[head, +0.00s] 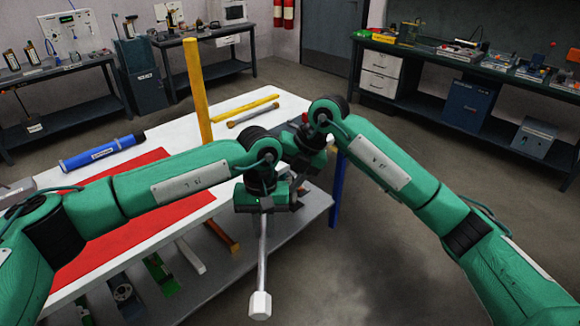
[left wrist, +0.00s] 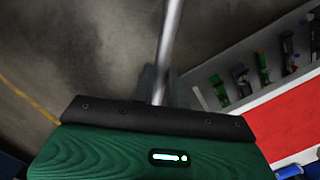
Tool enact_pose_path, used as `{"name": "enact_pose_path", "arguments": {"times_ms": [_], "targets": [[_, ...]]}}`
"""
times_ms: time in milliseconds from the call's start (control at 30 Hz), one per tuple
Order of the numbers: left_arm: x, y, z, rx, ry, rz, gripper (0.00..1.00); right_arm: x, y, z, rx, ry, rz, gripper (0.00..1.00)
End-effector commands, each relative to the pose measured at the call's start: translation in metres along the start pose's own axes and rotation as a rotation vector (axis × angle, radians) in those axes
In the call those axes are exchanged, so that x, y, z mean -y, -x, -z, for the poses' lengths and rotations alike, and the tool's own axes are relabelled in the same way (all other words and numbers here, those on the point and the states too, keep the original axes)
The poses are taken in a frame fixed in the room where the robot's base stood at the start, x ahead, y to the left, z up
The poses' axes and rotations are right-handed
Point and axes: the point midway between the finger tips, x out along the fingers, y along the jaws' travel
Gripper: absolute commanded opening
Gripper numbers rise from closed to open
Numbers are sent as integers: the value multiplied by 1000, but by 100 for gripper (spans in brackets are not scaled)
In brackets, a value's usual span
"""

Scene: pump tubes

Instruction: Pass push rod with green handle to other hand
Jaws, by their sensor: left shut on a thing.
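The push rod is a thin grey metal rod (head: 262,250) with a pale faceted end piece (head: 260,304) at its lower end. My left gripper (head: 266,206) is shut on the rod, which hangs down from it beyond the table's edge. In the left wrist view the rod (left wrist: 170,45) runs up from the fingers (left wrist: 157,85). I cannot make out a green handle; the upper part of the rod is hidden by the grippers. My right gripper (head: 298,185) is close beside the left one, at its right.
The white table (head: 225,135) carries a red mat (head: 120,210), a blue tube (head: 98,153), a yellow upright post (head: 196,90) and yellow rods (head: 245,108). A lower shelf (head: 215,265) holds several parts. The floor at right is clear between the table and the dark workbench (head: 420,58).

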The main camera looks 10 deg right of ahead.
Motion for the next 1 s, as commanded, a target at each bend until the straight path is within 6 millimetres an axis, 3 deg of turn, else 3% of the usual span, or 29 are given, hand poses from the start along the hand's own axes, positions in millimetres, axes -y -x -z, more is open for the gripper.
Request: {"name": "enact_pose_path", "arguments": {"times_ms": [200, 400, 833, 1000], "targets": [[0, 1, 0, -1, 0, 0, 0, 0, -42, 0, -3, 0, -2, 56], [0, 1, 0, -1, 0, 0, 0, 0, -67, 0, -1, 0, -1, 56], [0, 1, 0, -1, 0, 0, 0, 0, -76, 0, 0, 1, -3, 56], [0, 1, 0, -1, 0, -1, 0, 0, -76, 0, 0, 1, -3, 23]]}}
